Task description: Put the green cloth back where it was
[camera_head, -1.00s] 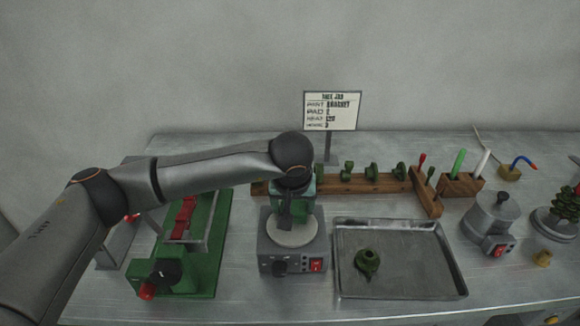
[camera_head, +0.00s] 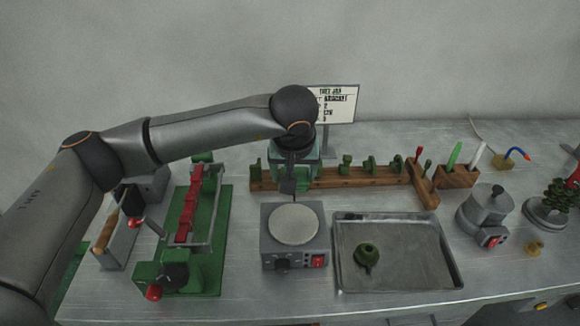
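A flat green patch (camera_head: 68,272) shows at the lower left, partly hidden by my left arm. It may be the green cloth, but I cannot tell for certain. My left gripper (camera_head: 288,187) points down just behind the round-topped hot plate (camera_head: 293,224), in front of a greenish machine (camera_head: 308,172). Its fingers are dark and small, so I cannot tell whether they are open or shut. No cloth is visible hanging from them. My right gripper is out of view.
A green clamp frame with red blocks (camera_head: 187,205) stands left of the hot plate. A metal tray (camera_head: 420,278) holding a green part (camera_head: 367,255) lies to the right. A wooden rack (camera_head: 345,180) runs behind. A grey pot (camera_head: 487,212) stands farther right.

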